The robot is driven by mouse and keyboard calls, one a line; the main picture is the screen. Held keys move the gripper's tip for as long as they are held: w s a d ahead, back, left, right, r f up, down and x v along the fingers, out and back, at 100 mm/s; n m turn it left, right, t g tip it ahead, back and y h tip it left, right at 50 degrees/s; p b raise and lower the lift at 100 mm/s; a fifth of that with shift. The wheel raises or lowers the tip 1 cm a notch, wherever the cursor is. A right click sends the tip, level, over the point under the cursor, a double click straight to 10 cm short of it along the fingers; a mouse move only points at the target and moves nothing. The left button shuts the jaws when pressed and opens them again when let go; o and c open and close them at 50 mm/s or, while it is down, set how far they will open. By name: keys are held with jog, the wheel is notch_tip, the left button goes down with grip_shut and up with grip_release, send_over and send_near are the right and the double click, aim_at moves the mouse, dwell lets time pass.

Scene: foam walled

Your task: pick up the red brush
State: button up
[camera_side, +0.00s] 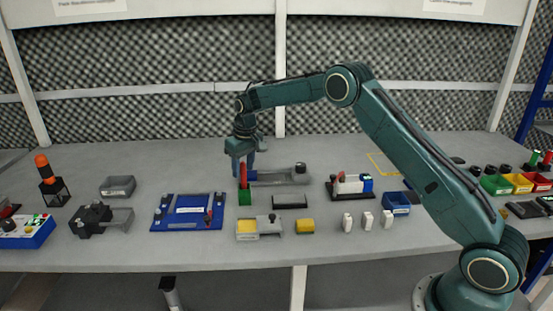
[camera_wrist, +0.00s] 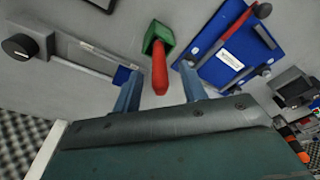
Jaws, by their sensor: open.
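The red brush (camera_side: 243,174) stands upright, its red handle up, in a small green block (camera_side: 245,198) on the grey table. In the wrist view the red handle (camera_wrist: 160,72) points toward my gripper, with the green block (camera_wrist: 158,38) behind it. My gripper (camera_side: 243,168) points down over the brush. In the wrist view its two blue fingers (camera_wrist: 160,80) are apart, one on each side of the handle, with gaps visible on both sides. How far down the handle the fingertips reach cannot be told. Any bristles are hidden.
A grey fixture with a black knob (camera_side: 300,168) lies close right of my gripper. A blue plate (camera_side: 188,212) is to the left. A foam wall (camera_side: 150,75) stands behind the table.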

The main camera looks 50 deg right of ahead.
aim_at(244, 182)
jog(key=shift+w+f, duration=0.2)
jog(key=shift+f, duration=1.05)
grip_shut()
